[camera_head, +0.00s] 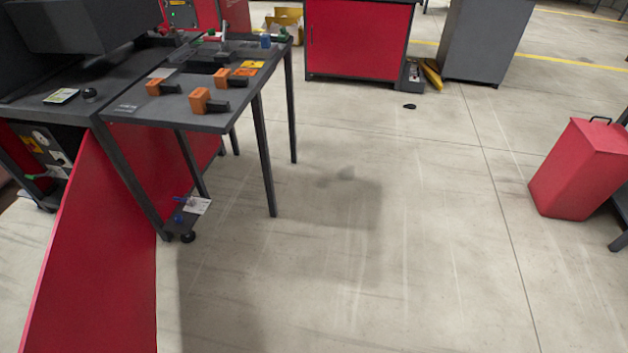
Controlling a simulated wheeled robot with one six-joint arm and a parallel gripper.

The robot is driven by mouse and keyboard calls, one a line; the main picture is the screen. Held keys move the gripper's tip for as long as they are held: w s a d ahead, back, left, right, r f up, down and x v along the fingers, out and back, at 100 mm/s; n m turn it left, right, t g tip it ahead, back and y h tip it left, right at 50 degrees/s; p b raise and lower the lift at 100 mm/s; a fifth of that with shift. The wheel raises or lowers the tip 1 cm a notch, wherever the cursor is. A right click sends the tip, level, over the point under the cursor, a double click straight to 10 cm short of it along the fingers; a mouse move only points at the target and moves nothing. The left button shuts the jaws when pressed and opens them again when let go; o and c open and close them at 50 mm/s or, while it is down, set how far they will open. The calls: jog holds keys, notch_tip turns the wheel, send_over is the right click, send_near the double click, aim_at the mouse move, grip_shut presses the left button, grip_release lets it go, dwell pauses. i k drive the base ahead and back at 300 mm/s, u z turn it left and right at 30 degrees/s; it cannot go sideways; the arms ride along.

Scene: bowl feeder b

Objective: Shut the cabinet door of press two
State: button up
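A large red door panel (105,240) stands in the left foreground. It hangs from the dark bench-like machine (50,105) at the left and sticks out toward me, so it looks open. Left of it, the cabinet's inside (45,150) shows, with pale and yellow labelled parts. The panel's lower end runs out of the picture, and I see no handle on it. I cannot read any number that marks this as press two. My gripper is not in view.
A dark side table (195,122) with orange and black tools (208,101) stands right behind the panel. A red-fronted cabinet (358,42) and a grey cabinet (487,38) stand at the back. A red bin (578,172) is at the right. The middle floor is largely clear.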

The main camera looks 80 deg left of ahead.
aim_at(96, 292)
jog(key=u, duration=4.25)
jog(key=i, duration=0.45)
jog(key=k, duration=1.25)
jog(key=u, duration=0.7)
jog(key=i, duration=1.55)
jog(key=z, duration=0.85)
